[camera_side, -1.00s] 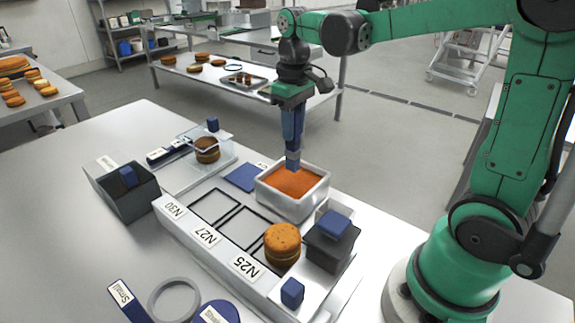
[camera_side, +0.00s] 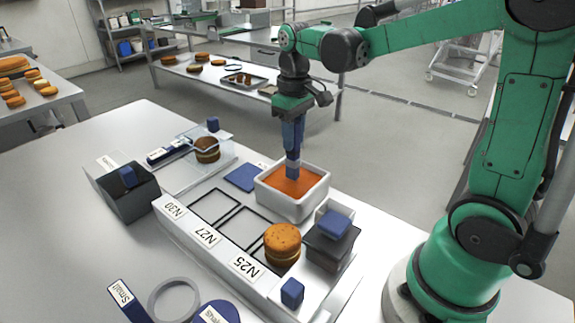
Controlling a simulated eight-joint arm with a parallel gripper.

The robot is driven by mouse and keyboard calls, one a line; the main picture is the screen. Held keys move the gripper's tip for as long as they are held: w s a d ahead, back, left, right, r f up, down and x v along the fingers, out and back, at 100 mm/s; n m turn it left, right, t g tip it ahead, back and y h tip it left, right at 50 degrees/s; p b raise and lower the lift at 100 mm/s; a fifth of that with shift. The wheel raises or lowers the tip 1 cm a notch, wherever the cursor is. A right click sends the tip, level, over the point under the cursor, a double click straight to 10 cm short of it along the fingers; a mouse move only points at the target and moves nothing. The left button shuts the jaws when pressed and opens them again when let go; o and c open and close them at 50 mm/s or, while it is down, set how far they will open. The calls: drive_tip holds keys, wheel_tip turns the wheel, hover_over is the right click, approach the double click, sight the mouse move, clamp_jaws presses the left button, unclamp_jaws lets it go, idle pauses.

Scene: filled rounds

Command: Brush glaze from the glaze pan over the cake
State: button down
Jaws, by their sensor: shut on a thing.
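The glaze pan (camera_side: 293,207) is a white square pan of orange glaze on the white stand. My gripper (camera_side: 293,150) points straight down above it and is shut on a blue-grey brush (camera_side: 293,168). The brush's lower end is at the glaze inside the pan; whether it touches the glaze or the floor is hard to tell. The cake (camera_side: 283,240), a round orange-brown filled one, sits in the slot by the N25 label, in front of the pan. Its top looks speckled.
A dark box with a blue-topped lid (camera_side: 332,240) stands right of the cake. Empty framed slots (camera_side: 215,206) lie by N27 and N30. Another dark box (camera_side: 130,192) stands left. A second cake (camera_side: 207,149) sits under a clear cover. A grey ring (camera_side: 174,300) lies in front.

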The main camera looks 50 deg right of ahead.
drive_tip(key=shift+f, duration=0.55)
idle(1.2)
drive_tip(key=shift+r, duration=3.55)
